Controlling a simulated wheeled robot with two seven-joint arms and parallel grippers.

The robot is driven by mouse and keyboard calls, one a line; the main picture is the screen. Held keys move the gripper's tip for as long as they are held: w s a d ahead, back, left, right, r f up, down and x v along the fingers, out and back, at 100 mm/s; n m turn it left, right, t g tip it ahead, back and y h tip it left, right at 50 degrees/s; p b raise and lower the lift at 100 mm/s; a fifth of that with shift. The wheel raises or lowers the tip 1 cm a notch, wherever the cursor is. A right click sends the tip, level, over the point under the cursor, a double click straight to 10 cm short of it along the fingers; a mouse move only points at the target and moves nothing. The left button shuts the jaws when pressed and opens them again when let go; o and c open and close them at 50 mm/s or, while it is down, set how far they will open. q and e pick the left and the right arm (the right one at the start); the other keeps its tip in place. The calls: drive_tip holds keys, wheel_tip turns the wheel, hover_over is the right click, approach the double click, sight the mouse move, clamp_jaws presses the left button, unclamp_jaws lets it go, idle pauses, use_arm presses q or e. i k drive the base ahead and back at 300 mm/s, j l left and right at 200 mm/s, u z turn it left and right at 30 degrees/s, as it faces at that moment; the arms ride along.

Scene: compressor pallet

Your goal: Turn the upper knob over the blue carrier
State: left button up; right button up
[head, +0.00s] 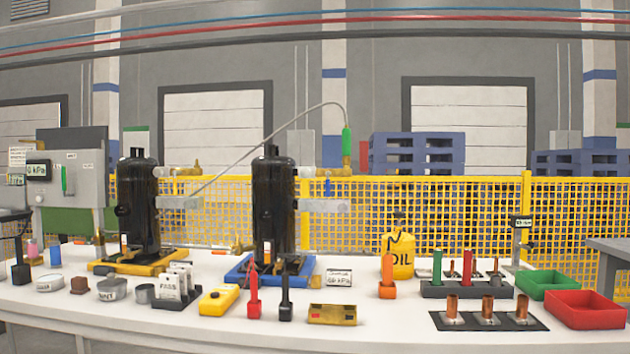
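The blue carrier (234,273) stands on the white table left of the middle. A black compressor (273,205) stands upright on it. From its upper right side a brass fitting (338,172) sticks out, with a small white part at its left. A small blue handle (327,187) sits just under this fitting, and a grey bracket (325,206) lies lower. A grey hose (290,120) arcs from the left to a green connector (347,141) above the fitting. Which small part is the upper knob is hard to tell at this size. Neither of my grippers is in view.
A second black compressor (138,205) stands on a yellow carrier (157,265) to the left. Several small tools and tins stand along the front. A yellow oil bottle (399,255), a red bin (586,310) and a green bin (546,284) stand to the right.

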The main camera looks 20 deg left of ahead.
sight(305, 172)
drive_tip(key=i+l, duration=0.1)
drive_tip(key=l, duration=0.15)
drive_tip(key=i+l+u, duration=0.15)
drive_tip(key=l+u, duration=0.15)
drive_tip(key=i+l+u, duration=0.1)
drive_tip(key=l+u, duration=0.2)
drive_tip(key=l, duration=0.25)
drive_tip(key=l+u, duration=0.25)
drive_tip(key=l, duration=0.2)
drive_tip(key=u, duration=0.7)
drive_tip(key=i+l, duration=0.05)
